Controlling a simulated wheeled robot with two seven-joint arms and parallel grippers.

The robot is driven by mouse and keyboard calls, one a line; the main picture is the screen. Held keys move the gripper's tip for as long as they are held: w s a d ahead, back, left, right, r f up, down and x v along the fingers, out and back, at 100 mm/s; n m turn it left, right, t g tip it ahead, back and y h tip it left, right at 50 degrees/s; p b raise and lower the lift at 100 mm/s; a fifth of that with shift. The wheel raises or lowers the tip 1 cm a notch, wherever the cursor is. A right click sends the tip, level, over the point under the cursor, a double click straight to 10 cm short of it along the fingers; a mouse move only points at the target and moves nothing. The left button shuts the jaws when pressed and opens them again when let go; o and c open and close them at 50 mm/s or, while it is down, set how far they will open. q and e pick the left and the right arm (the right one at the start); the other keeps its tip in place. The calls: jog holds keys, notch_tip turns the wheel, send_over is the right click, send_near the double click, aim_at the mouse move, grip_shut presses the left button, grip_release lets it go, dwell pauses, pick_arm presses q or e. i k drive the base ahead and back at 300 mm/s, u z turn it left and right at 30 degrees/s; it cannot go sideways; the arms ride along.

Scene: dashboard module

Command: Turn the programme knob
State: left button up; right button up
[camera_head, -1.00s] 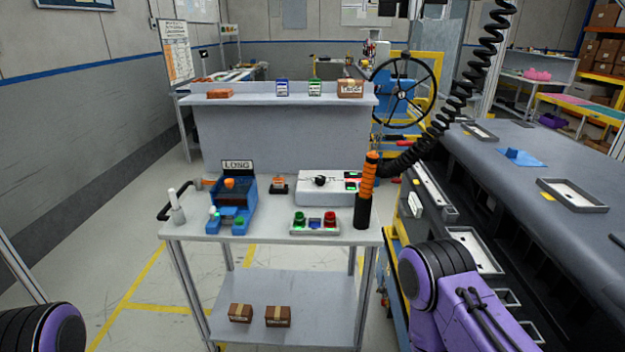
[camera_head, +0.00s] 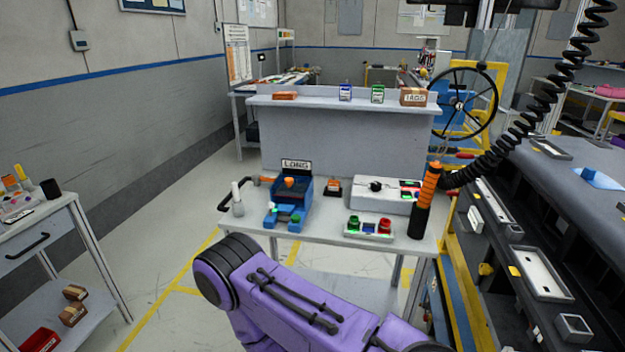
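A white box (camera_head: 346,199) stands on the grey cart top, with a black knob (camera_head: 376,185) on its top face and small green and red lit displays at its right. The knob's pointer is too small to read. A purple arm of mine with a black ringed joint crosses the bottom of the view, in front of the cart. Neither gripper shows in this view, so nothing is seen touching the knob.
A blue unit marked LONG (camera_head: 290,200), a panel with green, blue and red buttons (camera_head: 369,229) and an orange-and-black handle (camera_head: 426,200) share the cart top. A coiled black cable hangs at right. A side cart (camera_head: 40,232) stands at left.

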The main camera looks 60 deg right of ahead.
aim_at(376, 186)
jog(key=u, duration=0.1)
jog(key=i, duration=1.55)
jog(key=z, duration=3.4)
